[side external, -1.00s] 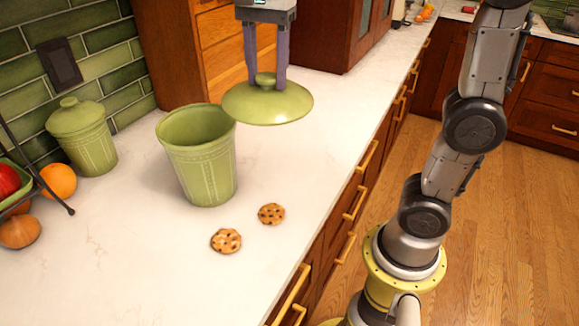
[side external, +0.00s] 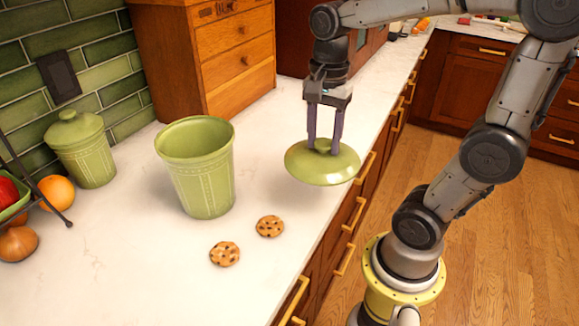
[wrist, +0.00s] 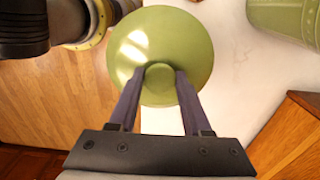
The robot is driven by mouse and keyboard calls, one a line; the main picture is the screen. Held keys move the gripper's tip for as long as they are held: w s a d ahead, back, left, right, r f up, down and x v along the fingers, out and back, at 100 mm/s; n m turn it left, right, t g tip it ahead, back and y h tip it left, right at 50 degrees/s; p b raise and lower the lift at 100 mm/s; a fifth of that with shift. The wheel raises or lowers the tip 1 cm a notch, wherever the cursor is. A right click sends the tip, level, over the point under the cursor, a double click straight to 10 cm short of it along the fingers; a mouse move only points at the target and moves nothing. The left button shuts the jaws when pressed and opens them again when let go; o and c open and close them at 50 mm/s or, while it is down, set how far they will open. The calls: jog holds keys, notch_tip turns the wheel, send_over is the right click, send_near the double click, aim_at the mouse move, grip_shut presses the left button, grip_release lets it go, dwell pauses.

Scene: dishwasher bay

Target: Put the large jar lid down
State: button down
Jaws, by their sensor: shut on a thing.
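The large green jar lid (side external: 322,165) is held level by its knob in my gripper (side external: 323,143), near the counter's front edge, to the right of the open jar. Whether it touches the counter is hard to tell. In the wrist view the lid (wrist: 162,45) lies below my gripper (wrist: 160,75), its fingers on both sides of the knob, and part of it overhangs the wood floor. The large green jar (side external: 205,180) stands upright and open on the counter; part of it shows at the top right of the wrist view (wrist: 285,18).
Two cookies (side external: 270,226) (side external: 224,254) lie in front of the large jar. A smaller lidded green jar (side external: 84,150) and a fruit rack (side external: 30,180) stand at the left. A wooden drawer cabinet (side external: 235,65) stands behind. White counter (side external: 130,270) is clear at the front left.

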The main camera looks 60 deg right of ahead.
jog(key=w, duration=0.1)
jog(key=w+f, duration=0.1)
jog(key=w+d+f, duration=0.1)
jog(key=w, duration=0.1)
jog(key=shift+w+d+f, duration=0.15)
jog(key=shift+w+f, duration=0.65)
jog(key=shift+f, duration=0.65)
jog(key=shift+w+d+f, duration=0.15)
jog(key=shift+w+f, duration=0.6)
jog(key=shift+f, duration=0.7)
jog(key=shift+w+d+f, duration=0.15)
jog(key=shift+w+f, duration=0.65)
jog(key=shift+f, duration=0.65)
jog(key=shift+f, duration=0.15)
jog(key=shift+c, duration=1.7)
grip_release()
